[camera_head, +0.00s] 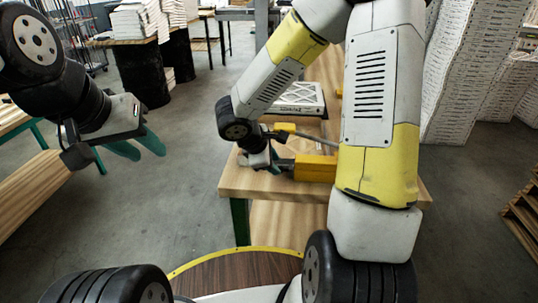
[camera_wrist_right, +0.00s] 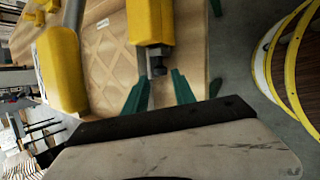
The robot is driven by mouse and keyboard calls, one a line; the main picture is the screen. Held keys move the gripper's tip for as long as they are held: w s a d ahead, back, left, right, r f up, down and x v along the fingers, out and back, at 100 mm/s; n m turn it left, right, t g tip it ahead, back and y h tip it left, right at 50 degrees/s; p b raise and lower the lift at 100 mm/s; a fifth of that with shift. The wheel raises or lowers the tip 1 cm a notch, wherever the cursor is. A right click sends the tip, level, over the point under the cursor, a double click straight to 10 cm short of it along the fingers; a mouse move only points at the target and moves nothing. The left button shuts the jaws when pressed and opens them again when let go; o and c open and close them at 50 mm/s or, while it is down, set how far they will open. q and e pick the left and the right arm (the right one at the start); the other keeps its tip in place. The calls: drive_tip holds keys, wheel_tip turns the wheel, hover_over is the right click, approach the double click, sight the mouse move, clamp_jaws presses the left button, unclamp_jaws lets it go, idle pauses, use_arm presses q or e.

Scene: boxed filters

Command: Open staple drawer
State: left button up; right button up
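The stapler is a yellow and grey tool on the wooden table. Its yellow body (camera_head: 315,168) lies near the table's front edge, partly hidden by my right arm. In the right wrist view its yellow end (camera_wrist_right: 150,22) carries a short dark metal rod with a knob (camera_wrist_right: 157,66). My right gripper (camera_head: 281,164) is beside this end. In the wrist view its green fingers (camera_wrist_right: 160,82) are apart, with the knob just ahead of and between the tips; contact cannot be told. My left gripper (camera_head: 138,150) is open and empty, in the air left of the table.
The wooden table (camera_head: 240,181) also bears a white framed filter (camera_head: 298,98) behind the stapler. Another yellow part (camera_wrist_right: 62,70) is at the left in the wrist view. Tall stacks of white boxes (camera_head: 460,75) stand at right. The floor between the tables at left is clear.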

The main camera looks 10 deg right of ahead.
drive_tip(key=shift+x, duration=1.7)
drive_tip(key=shift+c, duration=0.2)
clamp_jaws()
drive_tip(key=shift+w, duration=0.1)
